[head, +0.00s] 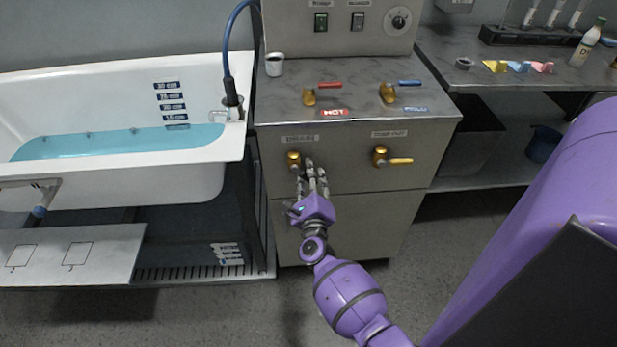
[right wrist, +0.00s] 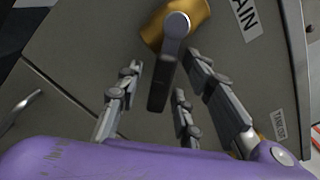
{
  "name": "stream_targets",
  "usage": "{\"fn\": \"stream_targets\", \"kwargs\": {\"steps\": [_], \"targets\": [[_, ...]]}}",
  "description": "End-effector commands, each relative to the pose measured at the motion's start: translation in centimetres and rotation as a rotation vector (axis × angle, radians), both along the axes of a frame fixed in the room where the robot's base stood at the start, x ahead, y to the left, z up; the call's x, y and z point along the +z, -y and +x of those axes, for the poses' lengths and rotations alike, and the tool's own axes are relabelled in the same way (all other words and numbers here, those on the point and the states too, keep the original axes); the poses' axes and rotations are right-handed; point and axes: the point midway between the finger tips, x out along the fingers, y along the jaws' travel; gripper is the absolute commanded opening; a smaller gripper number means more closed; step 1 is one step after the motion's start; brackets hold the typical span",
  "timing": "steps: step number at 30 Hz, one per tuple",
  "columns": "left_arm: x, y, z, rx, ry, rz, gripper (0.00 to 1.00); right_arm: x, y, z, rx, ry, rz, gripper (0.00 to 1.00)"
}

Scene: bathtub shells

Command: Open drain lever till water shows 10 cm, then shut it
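The drain lever (head: 294,157) is a gold valve under a label on the front of the grey cabinet. In the right wrist view the drain lever (right wrist: 174,30) has a grey handle hanging downward between my fingers. My right gripper (head: 311,168) is at the valve, its fingers spread on both sides of the handle, with visible gaps. The white bathtub (head: 215,178) at left holds blue water (head: 120,144). The depth marks (head: 171,103) are on its inner wall; the lowest mark sits at or under the waterline. Its number is too small to read. My left gripper is out of view.
A second gold valve (head: 381,157) with its handle to the right is on the same cabinet front. Red (head: 322,88) and blue (head: 400,88) taps and a small cup (head: 274,64) stand on top. A side bench (head: 480,73) is at right.

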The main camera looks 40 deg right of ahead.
Motion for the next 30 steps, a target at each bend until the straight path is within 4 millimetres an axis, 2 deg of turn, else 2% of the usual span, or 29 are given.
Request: {"fn": "stream_targets", "kwargs": {"steps": [1,9,22,30], "targets": [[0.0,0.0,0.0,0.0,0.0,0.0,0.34,0.0,0.0,0.0,0.0,0.0,0.0,0.34],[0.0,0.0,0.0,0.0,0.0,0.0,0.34,0.0,0.0,0.0,0.0,-0.001,-0.001,0.0],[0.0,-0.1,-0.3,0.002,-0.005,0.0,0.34,0.1,0.0,-0.1,0.0,-0.007,-0.011,0.0],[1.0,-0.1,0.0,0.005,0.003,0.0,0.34,0.8,0.5,-0.3,-0.001,-0.063,-0.106,0.0]]}}
